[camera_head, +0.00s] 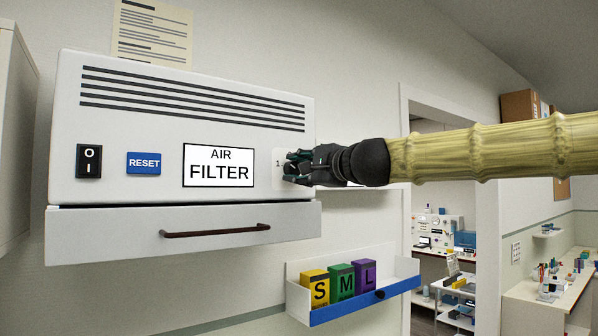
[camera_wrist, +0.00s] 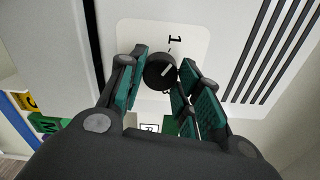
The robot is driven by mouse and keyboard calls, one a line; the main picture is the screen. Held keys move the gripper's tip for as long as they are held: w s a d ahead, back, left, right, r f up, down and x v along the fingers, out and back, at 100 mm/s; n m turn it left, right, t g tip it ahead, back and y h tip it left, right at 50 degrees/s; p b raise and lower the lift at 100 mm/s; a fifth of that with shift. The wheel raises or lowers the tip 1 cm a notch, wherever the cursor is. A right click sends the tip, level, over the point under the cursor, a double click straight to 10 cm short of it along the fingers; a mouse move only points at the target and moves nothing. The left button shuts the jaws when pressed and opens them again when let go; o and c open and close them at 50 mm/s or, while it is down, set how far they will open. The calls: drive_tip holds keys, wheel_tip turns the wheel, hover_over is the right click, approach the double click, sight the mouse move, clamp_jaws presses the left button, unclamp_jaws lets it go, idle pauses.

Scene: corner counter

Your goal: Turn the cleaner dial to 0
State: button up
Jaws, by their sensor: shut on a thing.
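The cleaner is a white wall-mounted box (camera_head: 120,130) labelled AIR FILTER (camera_head: 219,166), at left in the head view. Its dial (camera_wrist: 160,71) is a small black knob with a white pointer line, on a pale plate (camera_wrist: 196,40) with a printed "1". The pointer is slanted in the wrist view, off the "1". The other end of the scale is hidden. My gripper (camera_wrist: 163,60) is shut on the dial, one finger on each side. In the head view my gripper (camera_head: 291,168) covers the dial at the box's right edge.
The box also carries a black rocker switch (camera_head: 89,161), a blue RESET button (camera_head: 144,163) and a drawer-like lower part with a dark handle (camera_head: 215,231). Below right, a blue-edged wall rack (camera_head: 365,303) holds yellow, green and purple boxes. A doorway opens farther right.

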drive_tip(key=shift+n+b, duration=0.4)
drive_tip(key=shift+n, duration=0.8)
drive_tip(key=o, duration=1)
drive_tip(key=v, duration=1.2)
